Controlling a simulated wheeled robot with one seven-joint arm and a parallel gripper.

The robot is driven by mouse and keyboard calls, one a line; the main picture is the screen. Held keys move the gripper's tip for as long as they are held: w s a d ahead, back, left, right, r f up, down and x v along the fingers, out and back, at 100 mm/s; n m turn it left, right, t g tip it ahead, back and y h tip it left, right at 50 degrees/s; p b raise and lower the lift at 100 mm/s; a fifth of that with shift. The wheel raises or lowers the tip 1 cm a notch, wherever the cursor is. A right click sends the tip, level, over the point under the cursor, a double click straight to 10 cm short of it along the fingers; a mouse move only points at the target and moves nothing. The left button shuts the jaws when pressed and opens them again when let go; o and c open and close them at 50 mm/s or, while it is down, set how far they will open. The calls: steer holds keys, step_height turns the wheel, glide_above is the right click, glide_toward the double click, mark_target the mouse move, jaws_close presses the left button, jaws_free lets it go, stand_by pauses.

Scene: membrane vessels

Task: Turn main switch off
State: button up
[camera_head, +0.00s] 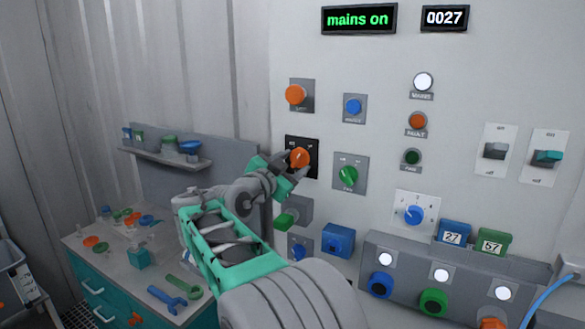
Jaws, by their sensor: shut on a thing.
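The main switch (299,158) is an orange rotary knob on a black square plate on the light grey panel. My gripper (291,163) is at this knob, with its fingers around it, shut on it. The fingers hide part of the knob and the lower left of its plate. A pale mark shows on the knob face, but its exact angle is hard to tell. The display (359,19) above reads "mains on" in green letters.
A green rotary knob (348,176) sits close to the right of my gripper. An orange button (295,94) is above. Below are a blue box (338,240) and a sloped console (450,265) with buttons. A workbench (115,262) with loose parts stands at left.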

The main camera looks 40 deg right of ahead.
steer(key=n, duration=0.1)
steer(key=n+b, duration=0.1)
steer(key=n, duration=0.1)
steer(key=shift+s+f+n, duration=0.15)
steer(key=shift+f+n, duration=0.05)
steer(key=shift+n, duration=0.1)
steer(key=n, duration=0.3)
steer(key=shift+s+d+r+n+b, duration=0.1)
steer(key=shift+n+b, duration=0.2)
steer(key=shift+b, duration=0.1)
steer(key=n, duration=0.3)
steer(key=shift+s+r+n+p, duration=0.1)
steer(key=shift+n+p, duration=0.2)
steer(key=shift+p, duration=0.05)
steer(key=shift+s+n+p, duration=0.1)
steer(key=shift+n+p, duration=0.35)
steer(key=shift+n, duration=1.15)
steer(key=shift+d, duration=0.1)
steer(key=o, duration=1.4)
steer(key=shift+c, duration=0.2)
